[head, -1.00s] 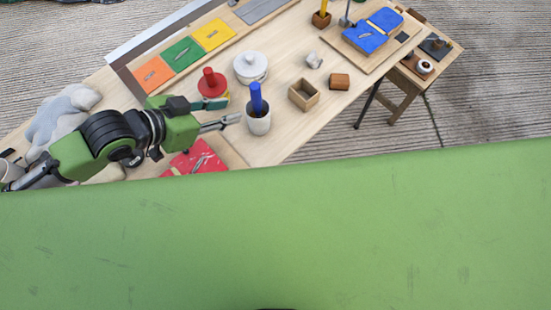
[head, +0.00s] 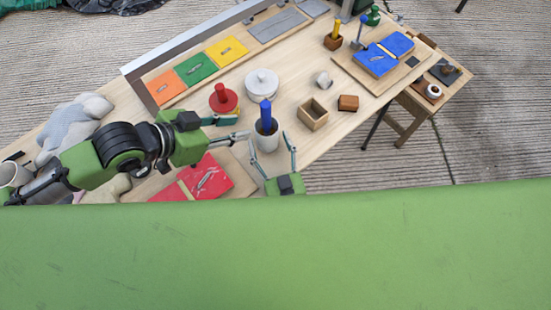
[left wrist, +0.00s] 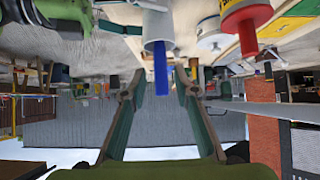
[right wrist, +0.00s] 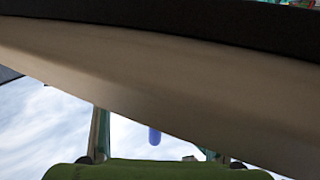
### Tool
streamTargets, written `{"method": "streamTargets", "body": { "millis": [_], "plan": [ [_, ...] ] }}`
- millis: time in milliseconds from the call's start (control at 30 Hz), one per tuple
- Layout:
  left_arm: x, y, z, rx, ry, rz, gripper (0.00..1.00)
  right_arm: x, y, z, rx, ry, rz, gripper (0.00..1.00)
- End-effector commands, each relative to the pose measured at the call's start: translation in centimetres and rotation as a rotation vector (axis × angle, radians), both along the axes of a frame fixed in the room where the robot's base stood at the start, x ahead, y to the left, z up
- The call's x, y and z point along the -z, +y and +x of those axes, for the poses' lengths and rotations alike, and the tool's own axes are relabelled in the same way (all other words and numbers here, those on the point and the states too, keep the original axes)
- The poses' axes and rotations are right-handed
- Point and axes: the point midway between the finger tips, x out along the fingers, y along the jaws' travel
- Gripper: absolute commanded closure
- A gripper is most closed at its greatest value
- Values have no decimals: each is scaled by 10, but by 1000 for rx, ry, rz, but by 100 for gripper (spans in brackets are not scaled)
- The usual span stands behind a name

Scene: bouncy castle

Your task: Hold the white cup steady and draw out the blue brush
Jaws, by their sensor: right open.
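The white cup (head: 267,140) stands upright on the table, with the blue brush (head: 266,115) upright in it. My left gripper (head: 243,128) is open just left of the cup, apart from it. In the left wrist view the cup (left wrist: 158,28) and brush (left wrist: 161,70) appear upside down, ahead between the spread fingers. My right gripper (head: 269,148) is open at the near table edge, its fingers spread either side of the cup in the head view. In the right wrist view only a tip of the brush (right wrist: 154,136) shows between the fingers; a beige surface hides the cup.
A red spindle piece (head: 223,99) and white lidded pot (head: 262,84) stand behind the cup. A wooden box (head: 312,114) and brown block (head: 348,103) lie to the right. A red board (head: 208,178) lies under my left gripper. A green surface (head: 280,255) fills the foreground.

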Motion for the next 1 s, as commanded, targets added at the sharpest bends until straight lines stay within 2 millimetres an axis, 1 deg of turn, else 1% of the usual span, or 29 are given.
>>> {"method": "streamTargets", "body": {
  "millis": [33, 200, 333, 567, 667, 700, 733, 767, 800, 833, 867, 1000],
  "plan": [
    [0, 0, 0, 0, 0, 0, 72, 0, 2, 8, 0, -1, 0, 39],
    [0, 0, 0, 0, 0, 0, 72, 0, 6, 22, -1, 0, 0, 39],
    [0, 0, 0, 0, 0, 0, 72, 0, 7, 26, -1, 1, 1, 39],
    [0, 0, 0, 0, 0, 0, 72, 0, 7, 27, -1, 1, 1, 39],
    [0, 0, 0, 0, 0, 0, 72, 0, 7, 27, -1, 1, 1, 62],
    [0, 0, 0, 0, 0, 0, 72, 0, 7, 27, -1, 1, 1, 72],
    [0, 0, 0, 0, 0, 0, 72, 0, 7, 26, -1, 1, 1, 80],
    [0, 0, 0, 0, 0, 0, 72, 0, 7, 26, -1, 1, 1, 84],
    [0, 0, 0, 0, 0, 0, 72, 0, 7, 26, -1, 1, 1, 84],
    [0, 0, 0, 0, 0, 0, 70, 0, 7, 26, -1, 1, 1, 84],
    [0, 0, 0, 0, 0, 0, 62, 0, 7, 27, -1, 1, 0, 84],
    [6, 2, 3, 6, -26, 29, 62, 0, 7, 26, -1, 1, 0, 84]
  ]
}}
